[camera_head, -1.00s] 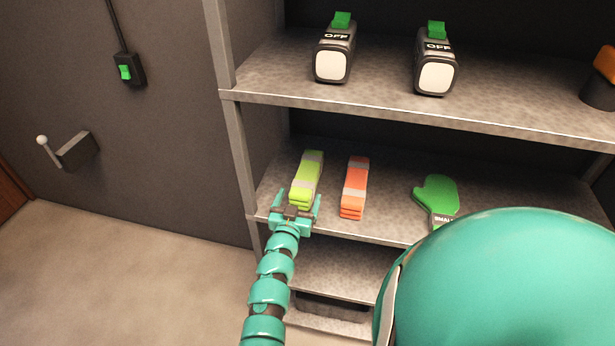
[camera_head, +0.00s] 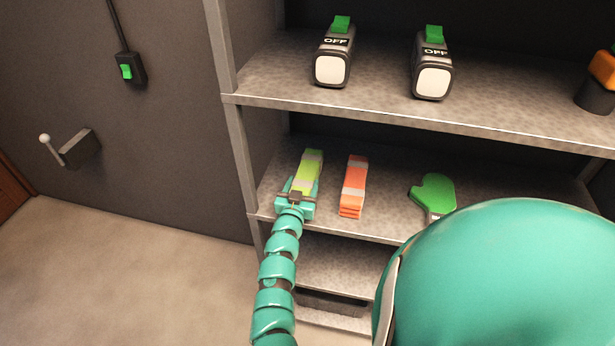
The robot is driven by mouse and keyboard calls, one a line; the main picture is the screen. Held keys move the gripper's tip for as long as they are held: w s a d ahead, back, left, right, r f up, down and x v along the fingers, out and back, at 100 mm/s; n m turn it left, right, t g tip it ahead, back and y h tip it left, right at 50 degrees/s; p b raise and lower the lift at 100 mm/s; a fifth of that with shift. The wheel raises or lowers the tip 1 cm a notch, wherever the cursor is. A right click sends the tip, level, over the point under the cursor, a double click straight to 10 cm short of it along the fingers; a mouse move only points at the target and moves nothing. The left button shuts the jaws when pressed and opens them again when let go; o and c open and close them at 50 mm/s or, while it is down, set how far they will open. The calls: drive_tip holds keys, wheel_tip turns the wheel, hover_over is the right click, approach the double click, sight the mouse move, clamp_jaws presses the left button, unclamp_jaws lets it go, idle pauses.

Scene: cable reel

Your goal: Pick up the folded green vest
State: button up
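The folded green vest (camera_head: 311,165) is a yellow-green bundle with a pale grey band. It lies on the left part of the middle shelf (camera_head: 385,212), its length running back into the shelf. My gripper (camera_head: 301,184) is at the vest's front end, with its teal fingers one on each side. The fingers look spread, and I cannot make out firm contact with the vest. The gripper's body hides the vest's near end. The vest still rests on the shelf.
A folded orange vest (camera_head: 353,186) lies close to the right, with a narrow gap between. A green mitt-shaped item (camera_head: 436,194) lies farther right. The upper shelf (camera_head: 390,105) carries two lamp-like boxes (camera_head: 333,66) marked OFF. A shelf post (camera_head: 240,150) stands at the left.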

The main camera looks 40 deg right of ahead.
drive_tip(key=c, duration=0.4)
drive_tip(key=shift+o, duration=0.2)
drive_tip(key=shift+r, duration=0.15)
